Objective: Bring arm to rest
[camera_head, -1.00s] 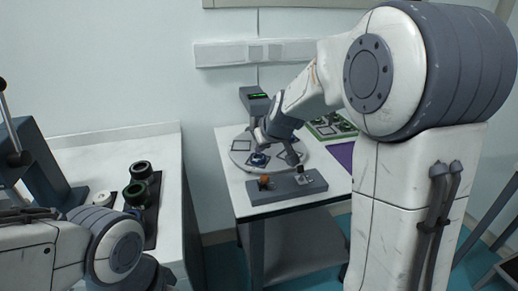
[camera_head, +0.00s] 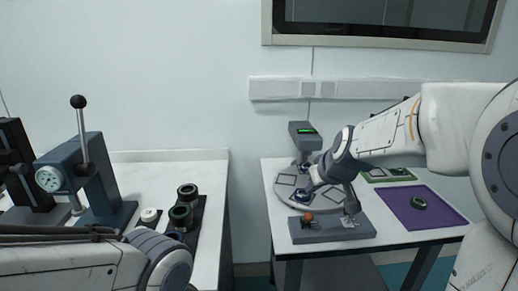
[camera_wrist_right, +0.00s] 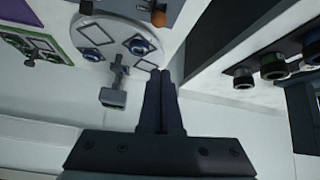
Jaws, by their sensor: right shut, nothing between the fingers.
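My right arm reaches in from the right in the head view, with its wrist bent down over the right-hand table.
The right table holds a round plate (camera_head: 284,199), a grey block (camera_head: 330,233) with an orange knob, a device with a green display (camera_head: 305,131) and a purple mat (camera_head: 404,212). The left table carries a lever press (camera_head: 80,178) and dark cylinders (camera_head: 180,217). A gap separates the tables.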

